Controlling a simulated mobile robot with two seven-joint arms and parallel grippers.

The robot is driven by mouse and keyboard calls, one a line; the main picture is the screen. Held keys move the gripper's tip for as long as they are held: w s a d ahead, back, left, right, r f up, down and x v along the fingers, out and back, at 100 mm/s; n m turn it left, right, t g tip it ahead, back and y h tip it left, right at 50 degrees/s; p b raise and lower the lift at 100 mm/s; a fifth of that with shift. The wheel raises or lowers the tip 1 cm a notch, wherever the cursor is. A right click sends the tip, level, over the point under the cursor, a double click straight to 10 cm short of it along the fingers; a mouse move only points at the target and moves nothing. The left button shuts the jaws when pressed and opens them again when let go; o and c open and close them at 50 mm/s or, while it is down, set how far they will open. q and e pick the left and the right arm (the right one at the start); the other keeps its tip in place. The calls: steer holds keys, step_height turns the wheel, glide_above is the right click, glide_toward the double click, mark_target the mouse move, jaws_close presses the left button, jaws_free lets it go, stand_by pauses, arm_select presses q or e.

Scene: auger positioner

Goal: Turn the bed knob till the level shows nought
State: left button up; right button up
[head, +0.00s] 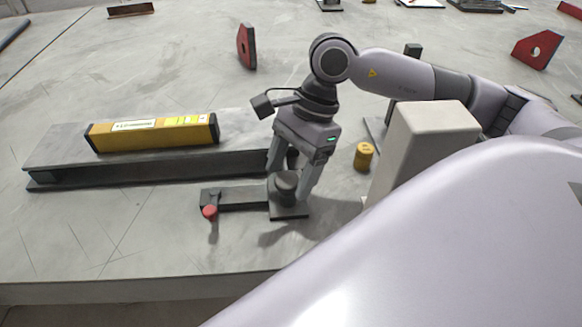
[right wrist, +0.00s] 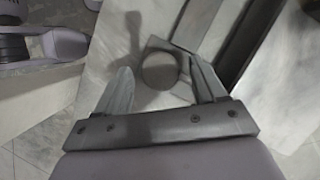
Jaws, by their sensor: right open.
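The yellow level (head: 150,134) lies on the long grey bed (head: 60,158) at the left in the head view. Its readout is too small to read. The dark round bed knob (head: 284,190) stands on a small base plate in front of the bed's right end. My right gripper (head: 291,181) points down over the knob with its fingers open, one on each side. In the right wrist view the knob (right wrist: 160,70) shows between the two open fingers (right wrist: 162,84). The right finger looks close to it; contact cannot be told. My left gripper is not in view.
A lever with a red ball (head: 210,211) sits left of the knob. A small yellow cylinder (head: 364,156) and a pale block (head: 425,140) stand to the right. Red plates (head: 247,47) (head: 538,49) stand farther back. The table's front edge runs below.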

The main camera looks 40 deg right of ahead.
steer(key=c, duration=1)
steer(key=shift+f+m+b, duration=0.1)
steer(key=shift+m+b, duration=0.4)
steer(key=shift+b, duration=0.05)
steer(key=shift+s+m+t+b, duration=0.1)
steer(key=shift+m+t+b, duration=0.7)
steer(key=shift+m, duration=0.4)
steer(key=m+t+h+b, duration=0.1)
steer(key=m+b, duration=0.2)
steer(key=m, duration=0.1)
steer(key=shift+s+a, duration=0.1)
steer(key=shift+s, duration=0.05)
steer(key=m+t+h+b, duration=0.1)
steer(key=m, duration=0.3)
steer(key=shift+s+a+b, duration=0.1)
steer(key=shift+b, duration=0.2)
steer(key=m+t+h+b, duration=0.1)
steer(key=m, duration=0.3)
steer(key=shift+a, duration=0.1)
steer(key=shift+m+h, duration=0.3)
